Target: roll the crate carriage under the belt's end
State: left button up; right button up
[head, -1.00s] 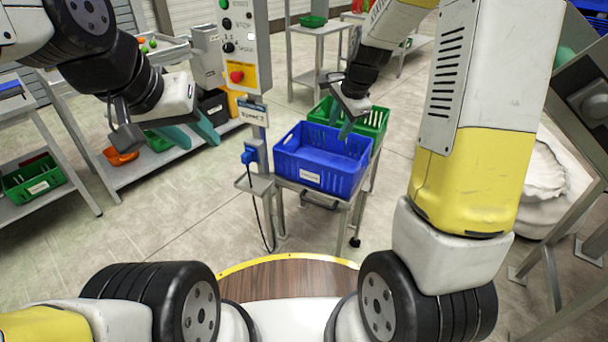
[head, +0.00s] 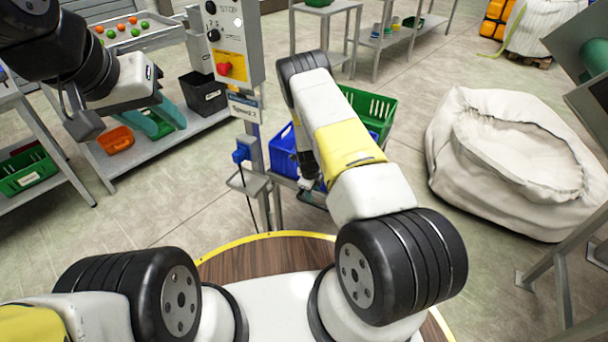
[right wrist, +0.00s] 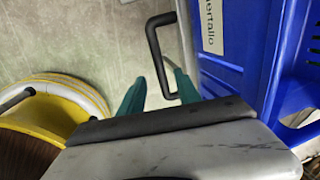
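The crate carriage (head: 285,183) is a grey frame carrying a blue crate (head: 282,158) and a green crate (head: 370,104) behind it. My right forearm hides much of it in the head view. In the right wrist view the blue crate (right wrist: 235,75) is at the right, and a black U-shaped handle (right wrist: 157,60) reaches down between the teal fingers of my right gripper (right wrist: 156,92). That gripper is open; contact with the handle cannot be told. My left gripper (head: 160,120) is open and empty, at the left, away from the carriage. I cannot clearly identify the belt's end.
A grey control post (head: 255,150) with a red knob stands just left of the carriage. A large white sack (head: 515,165) sits at the right, with grey framework at the right edge. Shelves (head: 150,165) with bins stand at the left. Floor between carriage and sack is clear.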

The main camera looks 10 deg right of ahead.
aim_at(314, 203)
jog(key=f, duration=0.4)
jog(key=w+d+f, duration=0.1)
jog(key=f, duration=0.2)
jog(key=shift+c, duration=0.4)
grip_shut()
dwell(1.0)
